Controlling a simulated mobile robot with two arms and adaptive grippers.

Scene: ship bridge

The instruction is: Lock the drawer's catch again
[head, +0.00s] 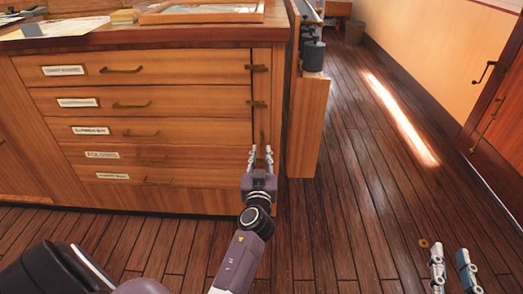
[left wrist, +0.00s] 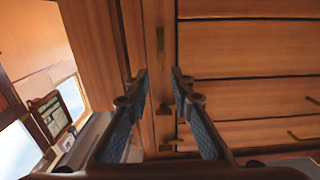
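The wooden drawer cabinet (head: 200,88) stands ahead with its labelled drawers looking shut. Brass catches sit on its right post. The top catch (head: 257,68) and the second catch (head: 257,104) lie level across the drawer edge. A lower catch (head: 263,136) stands upright; an upright brass catch (left wrist: 160,40) also shows in the left wrist view, beyond the fingertips. My left gripper (head: 261,152) is open and empty in front of the post, just below the upright catch. Its fingers (left wrist: 160,74) hide part of the post. My right gripper (head: 449,252) is open and empty over the floor.
Brass drawer handles (head: 121,70) stick out left of the catches. The cabinet top (head: 150,33) overhangs the drawers and carries a framed chart (head: 203,10). A wooden side panel (head: 308,125) stands right of the post. The plank floor (head: 370,190) to the right is largely clear.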

